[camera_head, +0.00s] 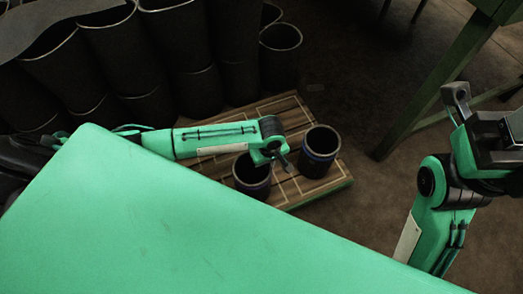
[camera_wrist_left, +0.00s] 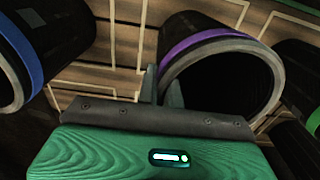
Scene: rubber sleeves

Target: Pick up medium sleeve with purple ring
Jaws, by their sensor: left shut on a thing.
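The sleeve with the purple ring (camera_wrist_left: 262,75) is a black open tube in the left wrist view. My left gripper (camera_wrist_left: 162,88) is shut on its rim wall, with one finger outside and the other at the mouth. In the head view, my left gripper (camera_head: 281,160) is over the wooden pallet, beside a dark sleeve (camera_head: 252,179) whose ring colour is hard to make out. A sleeve with a blue ring (camera_head: 318,158) stands to its right; a blue-ringed sleeve (camera_wrist_left: 30,75) also shows in the left wrist view. My right gripper (camera_head: 459,100) is at the right, its jaw opening unclear.
A sleeve with a green ring (camera_wrist_left: 315,122) is at the right edge of the wrist view. The pallet (camera_head: 335,187) carries the sleeves. Large black tubes (camera_head: 125,50) crowd the back left. A green metal frame (camera_head: 430,90) stands at the right. Bare floor lies between.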

